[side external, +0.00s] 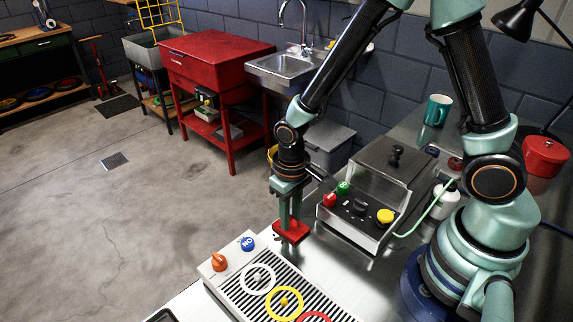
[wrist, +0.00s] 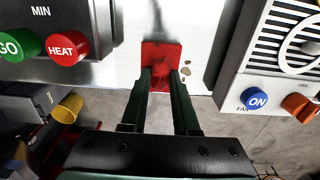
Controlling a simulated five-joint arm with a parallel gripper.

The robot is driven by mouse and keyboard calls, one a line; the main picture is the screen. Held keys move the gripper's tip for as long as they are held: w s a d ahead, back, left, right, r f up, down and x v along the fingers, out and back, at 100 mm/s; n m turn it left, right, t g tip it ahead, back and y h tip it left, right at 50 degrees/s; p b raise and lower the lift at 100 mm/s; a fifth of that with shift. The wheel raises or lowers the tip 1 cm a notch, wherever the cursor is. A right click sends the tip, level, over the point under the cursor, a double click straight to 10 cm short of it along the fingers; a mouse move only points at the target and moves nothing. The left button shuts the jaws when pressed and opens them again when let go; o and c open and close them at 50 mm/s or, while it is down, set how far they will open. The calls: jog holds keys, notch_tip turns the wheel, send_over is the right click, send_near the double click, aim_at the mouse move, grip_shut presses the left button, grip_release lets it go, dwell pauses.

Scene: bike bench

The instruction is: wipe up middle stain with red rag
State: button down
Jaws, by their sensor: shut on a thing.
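My gripper (side external: 290,221) points down over the metal bench, between the two machines. It is shut on the red rag (side external: 292,234), which is flat and squarish and is at or just above the bench top; I cannot tell if it touches. In the wrist view the rag (wrist: 160,54) lies between and beyond the fingertips (wrist: 160,74). A few small brownish spots of a stain (wrist: 186,71) show on the bench just right of the rag. The rag may cover more of it. I cannot tell which stain is the middle one.
A control box with red and green buttons (side external: 343,188) and a yellow knob stands close right of the rag. A striped panel with coloured rings (side external: 238,262) and a blue ON knob lies in front. The bench edge is close. A teal mug (side external: 437,110) stands farther back.

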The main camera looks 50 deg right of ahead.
dwell(0.6)
jog(key=shift+a, duration=1.3)
jog(key=shift+d, duration=0.2)
jog(key=shift+d, duration=1.25)
jog(key=shift+a, duration=0.15)
jog(key=shift+a, duration=1.3)
jog(key=shift+d, duration=0.15)
jog(key=shift+d, duration=1.3)
